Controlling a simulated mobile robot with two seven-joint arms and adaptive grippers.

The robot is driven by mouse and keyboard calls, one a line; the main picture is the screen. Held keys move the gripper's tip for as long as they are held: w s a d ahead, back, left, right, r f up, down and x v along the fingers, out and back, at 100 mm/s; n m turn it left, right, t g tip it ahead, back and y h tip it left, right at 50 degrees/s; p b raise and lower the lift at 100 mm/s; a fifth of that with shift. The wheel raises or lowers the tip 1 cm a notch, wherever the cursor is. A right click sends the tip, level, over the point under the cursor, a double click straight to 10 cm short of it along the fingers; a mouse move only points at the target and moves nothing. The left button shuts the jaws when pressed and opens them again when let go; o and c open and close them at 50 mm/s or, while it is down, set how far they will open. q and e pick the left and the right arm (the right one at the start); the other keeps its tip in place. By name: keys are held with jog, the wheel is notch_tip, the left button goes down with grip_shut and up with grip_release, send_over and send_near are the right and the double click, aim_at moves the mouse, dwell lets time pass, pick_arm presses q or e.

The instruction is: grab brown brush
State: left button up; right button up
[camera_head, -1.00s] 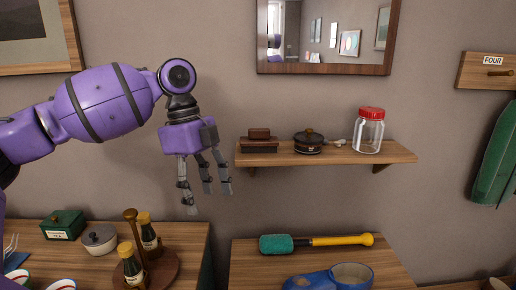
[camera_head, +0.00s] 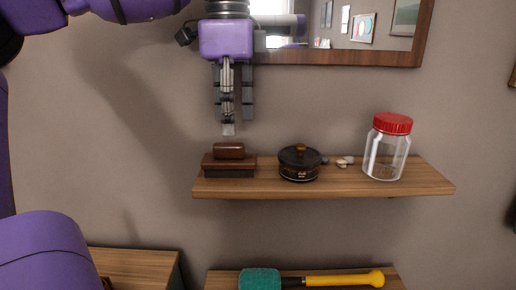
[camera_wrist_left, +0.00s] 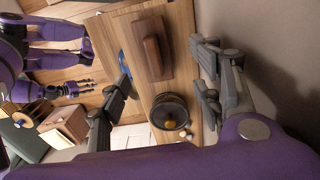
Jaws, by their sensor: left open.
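The brown brush (camera_head: 230,160) lies on the wall shelf near its left end, a dark wooden block with a rounded brown handle on top. It also shows in the left wrist view (camera_wrist_left: 148,48), lying between the spread fingers. My left gripper (camera_head: 228,130) is open and empty, pointing down just above the brush and apart from it. In the left wrist view its fingers (camera_wrist_left: 165,85) stand on both sides of the brush. A purple hand, seemingly my right gripper (camera_wrist_left: 82,88), appears small at the left of the wrist view, its opening unclear.
On the wooden shelf (camera_head: 340,184) stand a dark lidded pot (camera_head: 299,163), small pale items (camera_head: 345,162) and a glass jar with a red lid (camera_head: 388,148). A framed mirror (camera_head: 340,35) hangs above. A yellow-handled green tool (camera_head: 262,279) lies on the surface below.

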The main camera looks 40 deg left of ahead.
aim_at(228, 144)
pick_arm(q)
jog(key=shift+w, duration=0.15)
jog(key=shift+s+f, duration=0.15)
jog(key=shift+s, duration=0.1)
jog(key=shift+s+d+f, duration=0.15)
jog(key=shift+s+f, duration=0.3)
jog(key=shift+f, duration=0.4)
jog(key=f, duration=0.4)
jog(key=shift+a+f+p, duration=0.2)
jog(key=shift+f+p, duration=0.1)
jog(key=shift+p, duration=0.05)
jog(key=shift+f, duration=0.3)
jog(key=shift+c, duration=0.2)
jog(key=c, duration=1.1)
jog(key=shift+c, duration=0.6)
pick_arm(e)
jog(key=shift+s+d+r, duration=0.2)
jog(key=shift+s+r, duration=0.05)
jog(key=shift+s, duration=0.35)
jog(key=shift+s, duration=0.1)
